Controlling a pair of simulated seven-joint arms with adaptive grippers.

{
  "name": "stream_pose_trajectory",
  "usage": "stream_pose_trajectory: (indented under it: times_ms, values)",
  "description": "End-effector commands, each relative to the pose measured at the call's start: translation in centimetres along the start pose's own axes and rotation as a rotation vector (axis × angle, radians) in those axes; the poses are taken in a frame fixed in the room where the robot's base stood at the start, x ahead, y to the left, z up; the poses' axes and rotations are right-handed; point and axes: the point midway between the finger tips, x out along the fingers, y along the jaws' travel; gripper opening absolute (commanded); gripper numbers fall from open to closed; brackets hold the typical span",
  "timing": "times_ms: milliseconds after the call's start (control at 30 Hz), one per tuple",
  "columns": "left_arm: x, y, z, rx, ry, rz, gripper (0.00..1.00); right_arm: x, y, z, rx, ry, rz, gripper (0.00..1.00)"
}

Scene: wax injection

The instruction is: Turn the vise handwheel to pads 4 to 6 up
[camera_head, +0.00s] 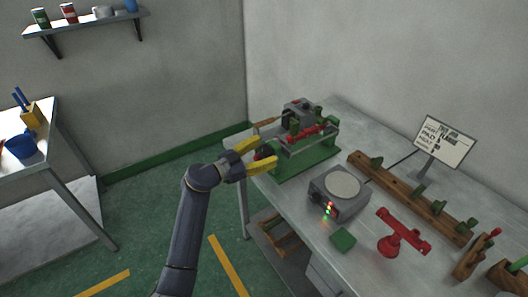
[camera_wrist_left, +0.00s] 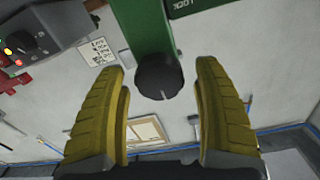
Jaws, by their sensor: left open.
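The vise machine has a green base (camera_head: 308,162) with a red part (camera_head: 305,133) and green blocks above it, on the back left of the metal table. Its black round handwheel (camera_wrist_left: 159,76) sits at the end of the green base and carries a short white mark pointing down in the left wrist view. My left gripper (camera_head: 262,155) has open yellow fingers, one on each side of the handwheel; in the left wrist view (camera_wrist_left: 162,70) gaps show on both sides. Pad numbers cannot be read. My right gripper is out of view.
On the metal table, a grey hotplate-like box (camera_head: 340,190) with lit lamps stands right of the vise. A green block (camera_head: 342,240), a red stand (camera_head: 400,236), a wooden rack (camera_head: 405,192) and a sign (camera_head: 443,143) are farther right.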

Motion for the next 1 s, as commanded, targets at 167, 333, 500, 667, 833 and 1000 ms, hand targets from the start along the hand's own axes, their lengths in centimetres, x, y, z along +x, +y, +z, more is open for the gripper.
stream_pose_trajectory:
  times_ms: [167, 333, 500, 667, 833, 1000]
  values:
    - [0.00, 0.01, -0.01, 0.000, 0.000, 0.000, 0.67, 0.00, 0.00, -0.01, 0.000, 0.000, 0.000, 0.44]
    - [-0.01, 0.02, -0.01, 0.000, 0.000, 0.000, 0.47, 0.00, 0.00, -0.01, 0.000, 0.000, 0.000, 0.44]
    - [-0.02, 0.02, -0.01, 0.000, 0.000, 0.000, 0.28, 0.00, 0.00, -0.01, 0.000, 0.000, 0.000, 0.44]
    - [-0.02, 0.02, -0.01, 0.000, 0.000, 0.000, 0.12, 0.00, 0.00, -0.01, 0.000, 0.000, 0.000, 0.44]
    - [-0.02, 0.02, -0.02, 0.008, 0.001, 0.000, 0.11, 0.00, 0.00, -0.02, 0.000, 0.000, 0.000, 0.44]
    - [0.00, 0.07, -0.05, 0.042, 0.001, 0.002, 0.11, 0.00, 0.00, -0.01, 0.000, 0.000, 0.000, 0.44]
